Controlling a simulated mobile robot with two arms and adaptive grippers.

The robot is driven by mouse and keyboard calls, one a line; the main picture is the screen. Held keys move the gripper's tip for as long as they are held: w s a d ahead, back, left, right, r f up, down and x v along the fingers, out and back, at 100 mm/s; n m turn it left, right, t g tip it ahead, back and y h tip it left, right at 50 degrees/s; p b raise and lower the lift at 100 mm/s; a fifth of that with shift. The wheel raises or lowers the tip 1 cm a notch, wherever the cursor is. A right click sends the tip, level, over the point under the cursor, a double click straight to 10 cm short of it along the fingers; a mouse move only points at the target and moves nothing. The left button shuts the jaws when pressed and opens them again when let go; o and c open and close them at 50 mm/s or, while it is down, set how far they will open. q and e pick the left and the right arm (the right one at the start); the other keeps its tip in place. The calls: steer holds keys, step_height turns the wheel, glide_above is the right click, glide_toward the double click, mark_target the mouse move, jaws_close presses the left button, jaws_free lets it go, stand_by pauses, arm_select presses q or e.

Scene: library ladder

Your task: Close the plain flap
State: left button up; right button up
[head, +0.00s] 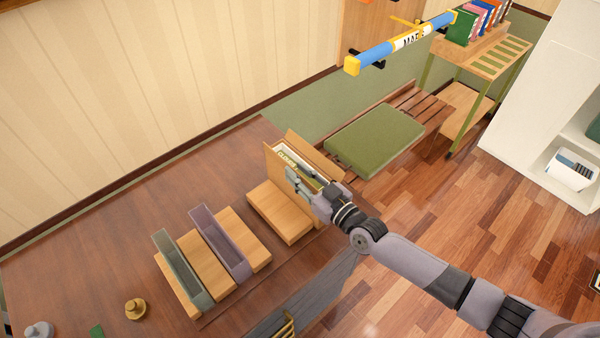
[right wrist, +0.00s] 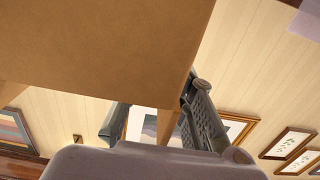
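An open light-brown box (head: 275,165) stands near the far right edge of the dark wooden table, with raised flaps. A pale strip with dark lettering shows at its top; I cannot tell for sure which flap is the plain one. My right gripper (head: 303,182) is at the near right side of the box, its fingers over or against it. In the right wrist view a plain brown panel (right wrist: 100,50) fills the upper left, close in front of the fingers. The fingers (right wrist: 155,122) stand apart; I cannot tell whether they touch the panel. My left gripper is out of view.
Wooden blocks (head: 278,212) and two narrow trays, grey-green (head: 180,268) and purple (head: 218,243), lie left of the box. A brass knob-like piece (head: 135,308) is at the lower left. A bench with a green cushion (head: 375,140) stands beyond.

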steer(key=shift+c, duration=0.5)
jaws_close()
steer(key=shift+w+d+f+m+b, duration=0.1)
steer(key=shift+m+b, duration=0.2)
steer(key=shift+m, duration=0.1)
stand_by(0.4)
steer(key=shift+w+d+f+m+b, duration=0.15)
steer(key=shift+d+m+b, duration=0.1)
steer(key=shift+m+b, duration=0.8)
steer(key=shift+w+d+f+m+b, duration=0.1)
steer(key=shift+w+d+m+b, duration=0.1)
steer(key=shift+m+b, duration=0.65)
steer(key=shift+w+d+m+b, duration=0.1)
steer(key=shift+d+m+b, duration=0.2)
steer(key=shift+m, duration=0.9)
steer(key=shift+c, duration=1.9)
jaws_free()
